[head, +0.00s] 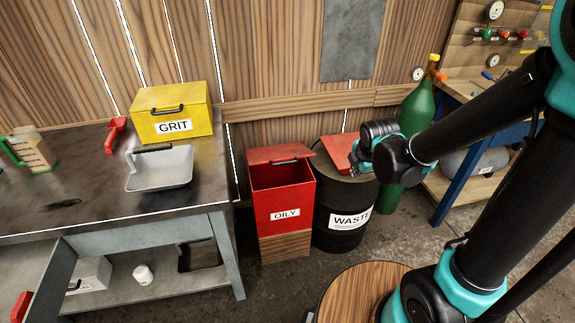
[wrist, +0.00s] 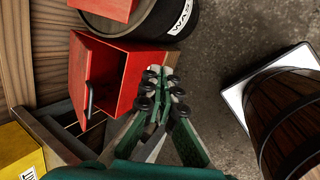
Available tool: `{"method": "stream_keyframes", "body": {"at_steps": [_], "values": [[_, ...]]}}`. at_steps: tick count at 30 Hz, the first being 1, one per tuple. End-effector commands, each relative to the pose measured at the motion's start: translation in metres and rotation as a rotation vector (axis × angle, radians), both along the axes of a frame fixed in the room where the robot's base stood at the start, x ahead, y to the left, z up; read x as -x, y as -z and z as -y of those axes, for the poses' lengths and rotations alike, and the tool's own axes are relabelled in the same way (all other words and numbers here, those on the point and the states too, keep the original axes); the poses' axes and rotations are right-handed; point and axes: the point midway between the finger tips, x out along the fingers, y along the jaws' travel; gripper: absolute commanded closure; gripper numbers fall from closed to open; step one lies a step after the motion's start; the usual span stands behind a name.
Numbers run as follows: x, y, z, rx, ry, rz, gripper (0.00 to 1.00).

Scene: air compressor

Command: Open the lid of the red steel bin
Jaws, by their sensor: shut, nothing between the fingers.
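The red steel bin (head: 283,220), labelled OILY, stands on a wooden base between the workbench and the black drum. Its red lid (head: 265,155), with a black handle (head: 285,161), is tilted up at the back, and the dark inside shows below it. In the wrist view the red bin (wrist: 130,85) lies left of the gripper, with the handle (wrist: 88,98) at its far left. My gripper (head: 355,158) is shut and empty, in front of the drum top and right of the bin. In the wrist view my gripper (wrist: 161,85) appears beside the bin, apart from the handle.
The black WASTE drum (head: 343,235) stands right of the bin, with a red piece (head: 335,150) on top. A green gas cylinder (head: 416,110) stands behind my arm. The workbench (head: 75,195) at left carries a yellow GRIT box (head: 175,100) and a grey tray (head: 160,170).

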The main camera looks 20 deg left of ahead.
Motion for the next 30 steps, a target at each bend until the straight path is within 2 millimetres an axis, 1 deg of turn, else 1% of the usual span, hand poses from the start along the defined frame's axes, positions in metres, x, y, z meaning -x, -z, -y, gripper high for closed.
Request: {"method": "stream_keyframes", "body": {"at_steps": [1, 5, 6, 8, 9, 12, 15, 18, 23, 26, 30], "values": [[-0.004, 0.002, -0.023, 0.051, -0.135, 0.026, 1.0], [-0.008, 0.01, -0.078, 0.199, -0.502, 0.104, 1.0], [-0.008, 0.013, -0.095, 0.245, -0.613, 0.132, 1.0], [-0.007, 0.017, -0.12, 0.312, -0.773, 0.173, 1.0], [-0.005, 0.02, -0.136, 0.354, -0.871, 0.199, 1.0], [0.001, 0.028, -0.169, 0.446, -1.08, 0.26, 1.0], [0.006, 0.033, -0.192, 0.513, -1.225, 0.306, 1.0], [0.009, 0.036, -0.204, 0.55, -1.304, 0.331, 1.0], [0.007, 0.041, -0.209, 0.566, -1.335, 0.341, 1.0], [0.003, 0.048, -0.211, 0.565, -1.333, 0.341, 1.0], [-0.005, 0.062, -0.216, 0.565, -1.332, 0.34, 1.0]]}}
